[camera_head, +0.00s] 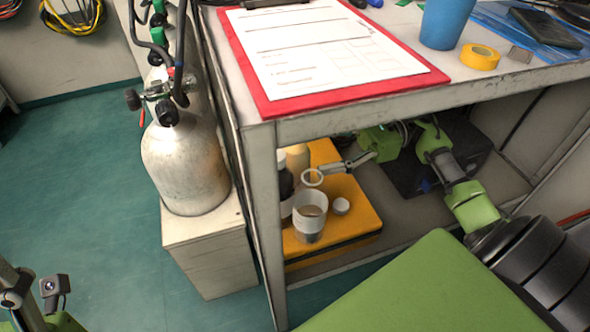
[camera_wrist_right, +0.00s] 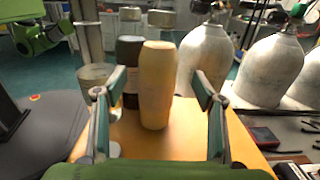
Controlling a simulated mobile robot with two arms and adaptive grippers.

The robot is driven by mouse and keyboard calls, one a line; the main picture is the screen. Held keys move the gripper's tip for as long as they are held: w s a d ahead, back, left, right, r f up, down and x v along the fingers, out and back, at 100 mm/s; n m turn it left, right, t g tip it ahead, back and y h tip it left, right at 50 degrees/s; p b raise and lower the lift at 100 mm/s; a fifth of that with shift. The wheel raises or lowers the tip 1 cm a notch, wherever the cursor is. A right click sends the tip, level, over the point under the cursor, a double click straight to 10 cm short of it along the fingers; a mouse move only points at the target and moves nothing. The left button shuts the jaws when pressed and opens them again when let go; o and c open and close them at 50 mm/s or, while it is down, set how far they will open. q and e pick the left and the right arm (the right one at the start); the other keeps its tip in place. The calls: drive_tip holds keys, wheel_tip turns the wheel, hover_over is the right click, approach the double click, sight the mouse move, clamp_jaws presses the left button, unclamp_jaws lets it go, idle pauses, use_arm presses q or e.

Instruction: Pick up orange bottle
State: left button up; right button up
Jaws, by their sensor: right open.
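The orange bottle (camera_wrist_right: 157,88) stands upright on a yellow-orange surface in the right wrist view, pale orange with a rounded top. In the head view its top (camera_head: 298,158) shows under the bench top, close to the bench leg; its lower part is hidden. My right gripper (camera_head: 318,172) reaches in under the bench from the right. In the wrist view its two fingers (camera_wrist_right: 159,82) are open and spread on either side of the bottle, with gaps at both sides. Part of my left arm's end (camera_head: 40,295) shows at the lower left; its fingers are not clear.
A dark bottle (camera_wrist_right: 130,65) stands right beside the orange one. A clear cup (camera_head: 309,222) and a small white lid (camera_head: 341,206) are on the yellow-orange case (camera_head: 360,213). The bench top (camera_head: 275,134) overhangs it. A gas cylinder (camera_head: 183,165) stands left of the bench.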

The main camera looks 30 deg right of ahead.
sight(302, 155)
drive_tip(key=x, duration=0.4)
drive_tip(key=shift+s+a+r, duration=0.1)
drive_tip(key=shift+a, duration=0.1)
drive_tip(key=c, duration=1.5)
drive_tip(key=shift+d+r, duration=0.1)
drive_tip(key=shift+c, duration=0.7)
